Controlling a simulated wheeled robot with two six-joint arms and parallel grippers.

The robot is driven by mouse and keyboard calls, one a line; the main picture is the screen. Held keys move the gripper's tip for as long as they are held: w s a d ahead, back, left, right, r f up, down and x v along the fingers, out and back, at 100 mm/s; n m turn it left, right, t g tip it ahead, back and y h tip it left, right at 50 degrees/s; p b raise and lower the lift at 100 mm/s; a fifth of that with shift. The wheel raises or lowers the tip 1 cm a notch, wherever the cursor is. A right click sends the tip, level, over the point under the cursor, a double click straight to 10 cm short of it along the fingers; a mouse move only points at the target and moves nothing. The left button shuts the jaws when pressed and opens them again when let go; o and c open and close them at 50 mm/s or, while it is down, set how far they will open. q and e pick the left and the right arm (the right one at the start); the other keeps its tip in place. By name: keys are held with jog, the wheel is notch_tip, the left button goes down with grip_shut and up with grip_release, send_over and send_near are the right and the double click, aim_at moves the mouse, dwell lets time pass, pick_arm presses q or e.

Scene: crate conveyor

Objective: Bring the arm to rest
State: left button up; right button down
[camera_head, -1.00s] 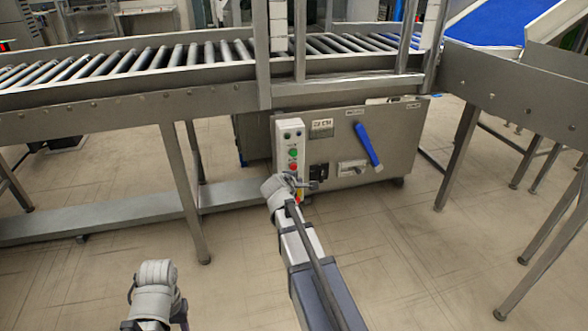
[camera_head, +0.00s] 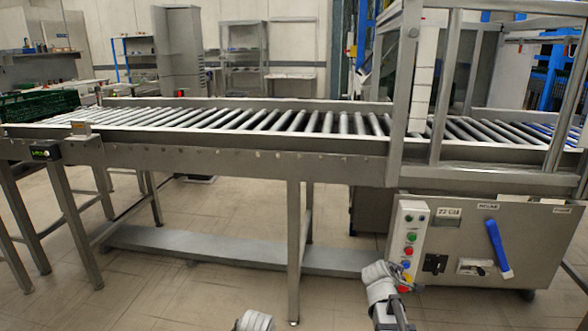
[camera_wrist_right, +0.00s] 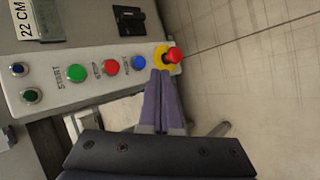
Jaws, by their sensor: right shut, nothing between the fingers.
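My right arm (camera_head: 385,295) reaches up from the bottom of the head view, and its small, partly hidden gripper (camera_head: 406,283) is at the foot of the button panel. In the right wrist view my right gripper (camera_wrist_right: 160,74) has its two purple fingers together and empty. Their tips are close to the red emergency stop (camera_wrist_right: 174,55) on its yellow base; I cannot tell whether they touch. Only the rounded top of a left arm link (camera_head: 254,321) shows at the bottom edge of the head view. My left gripper is out of sight.
The button panel (camera_head: 401,240) has green, red and blue buttons and sits on a grey cabinet (camera_head: 530,235) with a blue handle (camera_head: 497,248). A roller conveyor (camera_head: 240,160) spans the view above. A green crate (camera_head: 40,104) stands at far left. Floor is open in front.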

jog(key=s+a+f+m+g+y, duration=0.2)
jog(key=s+a+f+g+y, duration=0.15)
jog(key=s+a, duration=1)
jog(key=s+a+f+m+g+y, duration=0.4)
jog(key=s+a, duration=0.6)
jog(key=a, duration=0.7)
pick_arm(q)
notch_tip(320, 180, up, 37)
jog(key=p, duration=3.7)
pick_arm(e)
notch_tip(320, 180, up, 36)
jog(key=a+n+h, duration=0.1)
jog(key=shift+s, duration=0.4)
pick_arm(q)
jog(key=shift+o, duration=0.3)
jog(key=shift+d+f, duration=0.1)
jog(key=shift+d, duration=0.05)
pick_arm(e)
jog(key=shift+d, duration=0.1)
